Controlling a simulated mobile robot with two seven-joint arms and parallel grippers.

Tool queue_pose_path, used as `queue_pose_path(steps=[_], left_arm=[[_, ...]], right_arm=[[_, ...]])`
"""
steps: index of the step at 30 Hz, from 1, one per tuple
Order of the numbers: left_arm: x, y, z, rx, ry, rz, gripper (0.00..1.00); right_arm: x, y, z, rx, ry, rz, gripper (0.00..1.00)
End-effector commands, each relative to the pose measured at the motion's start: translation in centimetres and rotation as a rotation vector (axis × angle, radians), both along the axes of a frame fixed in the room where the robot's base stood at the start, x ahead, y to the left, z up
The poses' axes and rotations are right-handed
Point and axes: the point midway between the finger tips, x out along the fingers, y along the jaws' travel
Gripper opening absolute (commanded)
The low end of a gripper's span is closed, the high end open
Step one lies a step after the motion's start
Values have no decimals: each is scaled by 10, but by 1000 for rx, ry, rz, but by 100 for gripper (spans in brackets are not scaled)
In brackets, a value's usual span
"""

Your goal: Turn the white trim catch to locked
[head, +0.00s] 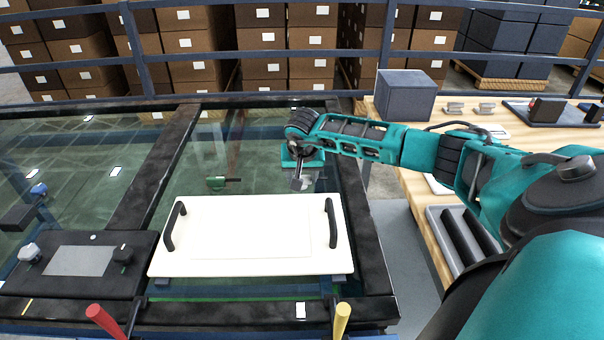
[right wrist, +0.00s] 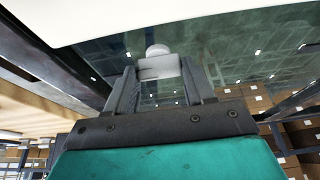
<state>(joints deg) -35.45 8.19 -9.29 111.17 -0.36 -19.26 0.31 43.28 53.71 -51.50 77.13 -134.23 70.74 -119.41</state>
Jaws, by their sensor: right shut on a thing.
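My right gripper (head: 300,182) reaches down over the glass panel, just behind the white board's far edge. In the right wrist view its two fingers (right wrist: 160,80) are shut on the white trim catch (right wrist: 158,66), a small pale block with a rounded knob beyond it. In the head view the catch is mostly hidden by the gripper, and I cannot tell which way it is turned. My left gripper is not in view.
The white board (head: 205,215) with two black handles lies close in front of the gripper. A green catch (head: 222,182) is to its left. A dark frame (head: 355,200) borders the glass. A wooden bench (head: 420,190) with a grey box (head: 405,95) stands right.

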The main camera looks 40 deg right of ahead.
Motion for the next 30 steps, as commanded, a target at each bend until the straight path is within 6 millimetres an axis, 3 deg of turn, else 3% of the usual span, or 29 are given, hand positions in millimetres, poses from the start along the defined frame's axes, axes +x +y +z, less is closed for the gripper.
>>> queue_pose_path(steps=[8,20,30], left_arm=[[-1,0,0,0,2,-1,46],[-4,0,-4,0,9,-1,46],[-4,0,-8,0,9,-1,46]], right_arm=[[0,0,0,0,0,0,23],[1,1,0,-1,-1,-89,23],[3,2,1,-1,-1,-366,23]])
